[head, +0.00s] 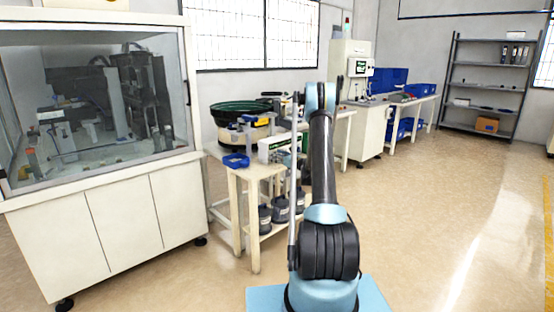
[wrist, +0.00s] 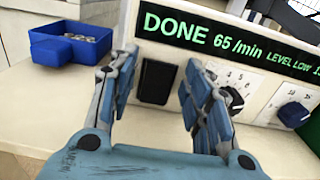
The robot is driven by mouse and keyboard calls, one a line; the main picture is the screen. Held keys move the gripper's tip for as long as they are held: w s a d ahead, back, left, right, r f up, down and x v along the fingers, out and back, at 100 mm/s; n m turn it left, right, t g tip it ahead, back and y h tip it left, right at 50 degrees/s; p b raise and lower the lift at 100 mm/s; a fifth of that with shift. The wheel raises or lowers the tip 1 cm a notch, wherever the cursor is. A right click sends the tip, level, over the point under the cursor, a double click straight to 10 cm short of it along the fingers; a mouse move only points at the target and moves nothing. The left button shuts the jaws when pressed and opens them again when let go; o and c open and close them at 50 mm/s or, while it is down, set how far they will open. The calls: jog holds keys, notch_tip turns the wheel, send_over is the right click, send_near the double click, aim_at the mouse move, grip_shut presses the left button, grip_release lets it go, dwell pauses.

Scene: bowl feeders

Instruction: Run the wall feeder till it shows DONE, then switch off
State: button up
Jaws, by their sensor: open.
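The wall feeder's control box (wrist: 260,75) fills the right of the wrist view. Its green display (wrist: 230,40) reads DONE, 65/min and LEVEL LOW, with the end cut off. Below it is a black rocker switch (wrist: 156,82); I cannot tell which way it is tipped. My gripper (wrist: 160,68) is open and empty, its fingers on either side of the switch. I cannot tell if they touch the panel. In the head view, the feeder's dark green bowl (head: 240,107) stands on a bench by the wall. The control box (head: 270,149) shows partly behind my arm.
A numbered dial (wrist: 234,98) is partly behind the right finger, with a blue knob (wrist: 293,114) further right. A blue bin (wrist: 70,42) holding small parts sits left on the bench top. A glazed machine (head: 95,110) stands left; open floor lies right.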

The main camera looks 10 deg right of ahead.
jog(key=c, duration=1.1)
jog(key=shift+o, duration=0.2)
jog(key=shift+d+f+t+y, duration=0.1)
jog(key=shift+f+t+y, duration=0.1)
jog(key=shift+t+y, duration=0.25)
jog(key=o, duration=1.1)
jog(key=shift+c, duration=0.2)
jog(key=shift+s, duration=0.15)
jog(key=v, duration=1.1)
jog(key=shift+s+d+f, duration=0.25)
